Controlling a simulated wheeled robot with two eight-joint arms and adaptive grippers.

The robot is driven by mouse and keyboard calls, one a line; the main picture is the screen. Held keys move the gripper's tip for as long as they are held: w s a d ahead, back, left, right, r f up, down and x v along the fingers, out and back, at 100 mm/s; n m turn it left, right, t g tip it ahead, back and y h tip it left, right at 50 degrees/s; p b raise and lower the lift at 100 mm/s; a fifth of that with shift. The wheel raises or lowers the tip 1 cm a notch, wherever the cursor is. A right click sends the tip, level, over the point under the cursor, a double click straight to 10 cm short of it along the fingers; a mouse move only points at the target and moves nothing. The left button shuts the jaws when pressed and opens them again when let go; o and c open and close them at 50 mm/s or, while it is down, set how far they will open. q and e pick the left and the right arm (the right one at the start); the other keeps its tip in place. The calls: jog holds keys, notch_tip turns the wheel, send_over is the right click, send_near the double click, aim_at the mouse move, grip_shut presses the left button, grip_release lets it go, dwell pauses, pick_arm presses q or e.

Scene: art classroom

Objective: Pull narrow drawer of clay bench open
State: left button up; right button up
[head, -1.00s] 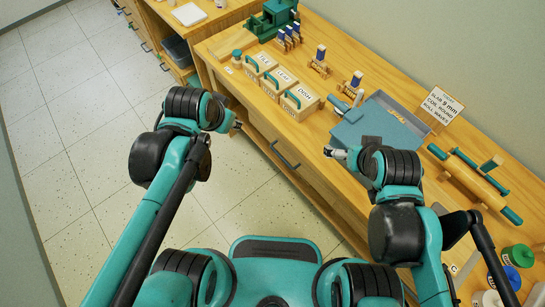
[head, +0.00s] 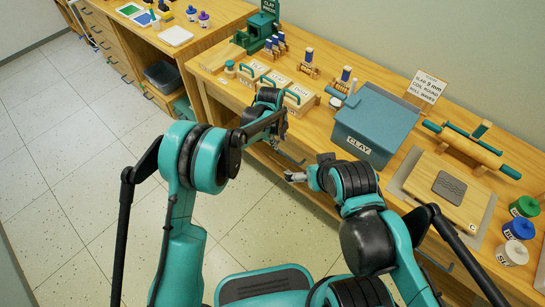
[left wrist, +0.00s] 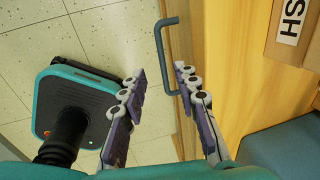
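The wooden clay bench (head: 400,167) runs diagonally across the head view. A dark bar handle (head: 290,154) on its front is partly hidden by my arms. The handle (left wrist: 165,50) shows clearly in the left wrist view, on a wooden drawer front (left wrist: 210,50). My left gripper (head: 282,130) is at the bench front. In the left wrist view, it (left wrist: 160,72) is open. The handle's near end lies between the fingers, close to the right finger; contact is unclear. The drawer looks shut. My right gripper (head: 296,176) is in front of the bench, away from the handle; its opening is unclear.
On the bench stand wooden blocks with handles (head: 298,97), a blue CLAY box (head: 372,125), a rolling pin (head: 465,148), a board (head: 437,190) and paint jars (head: 518,228). A second bench (head: 118,50) is at upper left. The tiled floor (head: 75,160) is clear.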

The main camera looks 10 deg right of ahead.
aim_at(282, 152)
pick_arm(q)
jog(key=shift+m, duration=0.3)
jog(key=f+b, duration=0.1)
jog(key=f, duration=0.2)
jog(key=d+f+b, duration=0.1)
jog(key=f, duration=0.1)
jog(key=w+f+b, duration=0.1)
jog(key=f, duration=0.2)
jog(key=shift+d+f, duration=0.3)
jog(key=shift+f, duration=0.05)
grip_shut()
